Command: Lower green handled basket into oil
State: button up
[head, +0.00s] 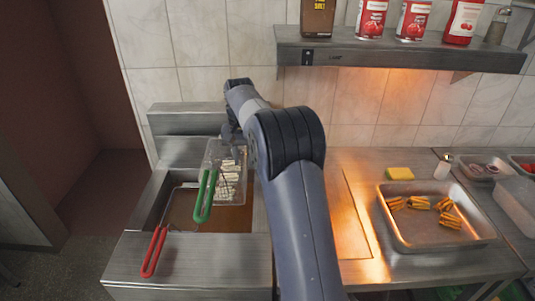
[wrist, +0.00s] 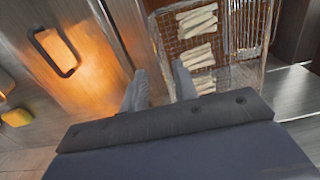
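The green handled basket (head: 226,160) is a wire basket at the back of the fryer, with pale strips of food in it. Its green handle (head: 206,196) points toward the front. Brown oil (head: 232,219) shows in the fryer well below and in front of it. In the wrist view the basket (wrist: 240,72) is at the upper right. My gripper (wrist: 160,85) has its two fingers apart, near the basket's corner. No part of the basket is clearly pinched between them. In the head view my arm hides part of the gripper (head: 228,132).
A red handled basket (head: 176,203) sits in the left of the fryer. To the right are a warm-lit panel (head: 346,215), a metal tray (head: 405,243) with yellow food pieces, and a yellow sponge (head: 400,173). A shelf (head: 400,52) with bottles and cans hangs above.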

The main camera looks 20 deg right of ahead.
notch_tip(320, 180, down, 7)
jog(key=shift+a+r+p, duration=0.1)
jog(key=shift+r+p, duration=0.05)
jog(key=shift+p, duration=0.15)
jog(key=shift+c, duration=0.3)
grip_shut()
jog(key=c, duration=0.5)
grip_release()
jog(key=o, duration=0.6)
jog(key=shift+c, duration=0.2)
jog(key=shift+w+r, duration=0.1)
jog(key=shift+r, duration=0.05)
notch_tip(320, 180, up, 11)
jog(key=shift+f+b, duration=0.2)
jog(key=shift+b, duration=0.25)
